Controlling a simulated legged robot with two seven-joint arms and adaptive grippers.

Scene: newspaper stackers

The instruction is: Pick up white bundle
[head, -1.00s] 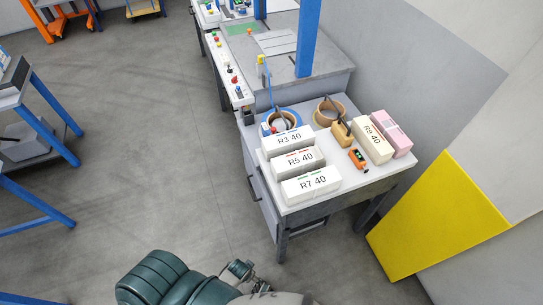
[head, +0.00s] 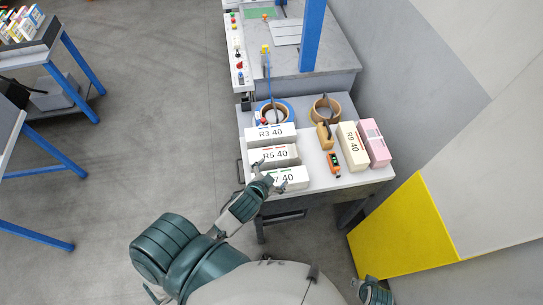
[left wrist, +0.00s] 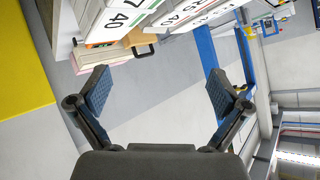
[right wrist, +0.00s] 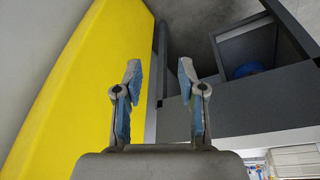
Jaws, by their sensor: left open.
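White bundles lie in a column on the small table: R3 40 (head: 271,134), R5 40 (head: 274,155) and R7 40 (head: 291,180), nearest. My left gripper (head: 271,175) is open and empty at the left part of R7 40, covering some of its label. I cannot tell whether it touches the bundle. In the left wrist view my left gripper (left wrist: 158,84) has its fingers wide apart, with the bundles' labelled faces beyond them at the top. My right gripper (right wrist: 159,72) is open and empty, low beside the table; its arm barely shows in the head view.
The table (head: 311,165) also holds a cream R9 40 bundle (head: 352,147), a pink bundle (head: 374,142), an orange tool (head: 334,164) and tape rolls (head: 326,108). A yellow panel (head: 402,232) stands at the right.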

